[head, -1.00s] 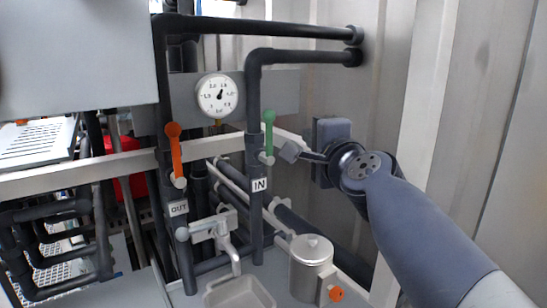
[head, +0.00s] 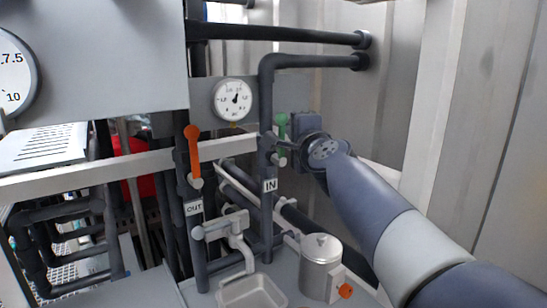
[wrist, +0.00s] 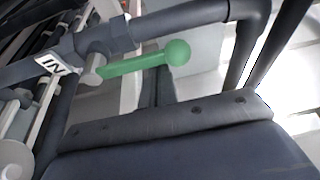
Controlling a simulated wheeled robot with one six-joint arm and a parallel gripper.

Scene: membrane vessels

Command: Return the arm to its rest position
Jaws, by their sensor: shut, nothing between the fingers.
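My gripper (head: 292,146) is at the end of my arm, close to the green valve handle (head: 282,125) on the IN pipe (head: 267,200). It is shut and empty, and it is small and partly hidden in the head view. The green handle points up in the head view. In the wrist view the green handle (wrist: 145,60) lies just beyond my gripper, apart from the dark wrist housing along the bottom. My arm reaches in from the lower right and is still extended toward the pipes.
An orange valve handle (head: 193,150) stands upright on the OUT pipe (head: 196,240). A pressure gauge (head: 232,99) hangs between the pipes. A metal canister (head: 320,265) and a grey basin (head: 252,293) sit below. A ribbed wall (head: 400,120) stands close behind my arm.

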